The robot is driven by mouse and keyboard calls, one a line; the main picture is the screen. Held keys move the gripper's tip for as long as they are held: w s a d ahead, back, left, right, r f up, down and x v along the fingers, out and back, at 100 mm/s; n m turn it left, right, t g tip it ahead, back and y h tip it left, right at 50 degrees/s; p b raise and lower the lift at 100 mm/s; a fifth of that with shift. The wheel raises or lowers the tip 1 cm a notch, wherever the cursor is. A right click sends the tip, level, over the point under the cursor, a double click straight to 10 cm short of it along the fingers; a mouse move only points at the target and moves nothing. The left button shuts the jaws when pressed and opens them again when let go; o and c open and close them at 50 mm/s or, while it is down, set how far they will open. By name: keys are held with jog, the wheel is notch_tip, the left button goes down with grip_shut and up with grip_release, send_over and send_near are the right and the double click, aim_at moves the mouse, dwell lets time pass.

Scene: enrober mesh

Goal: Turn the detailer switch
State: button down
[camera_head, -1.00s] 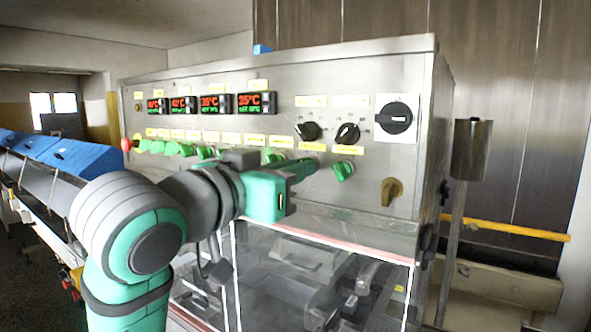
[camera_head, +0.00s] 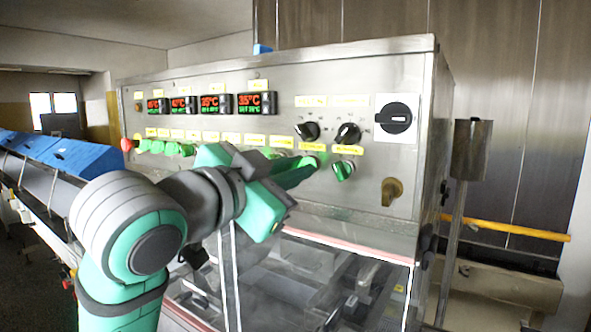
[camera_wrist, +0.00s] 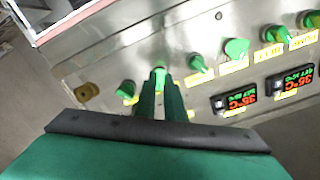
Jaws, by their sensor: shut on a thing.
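My gripper (camera_head: 304,169) reaches across the front of the steel control panel, with its body rolled to a tilt. Its fingers are shut on a green rotary switch (camera_head: 311,161) in the lower row. The wrist view shows the same green switch (camera_wrist: 160,75) between the two fingertips (camera_wrist: 160,88). The fingers hide most of the switch, so its exact angle is hard to read. The yellow labels are too small to read, so I cannot confirm which switch is the detailer.
Another green switch (camera_head: 343,170) sits just right of my gripper. Two black knobs (camera_head: 348,133) are above, with a large black switch (camera_head: 396,118) and a brass-coloured knob (camera_head: 391,191) farther right. Several green switches (camera_head: 172,148) run left under lit displays (camera_head: 251,103). A clear cover (camera_head: 335,280) lies below.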

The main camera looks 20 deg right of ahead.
jog(key=c, duration=1.8)
grip_release()
jog(key=shift+c, duration=0.2)
jog(key=v, duration=1)
jog(key=shift+s+a, duration=0.3)
jog(key=shift+w+f, duration=0.1)
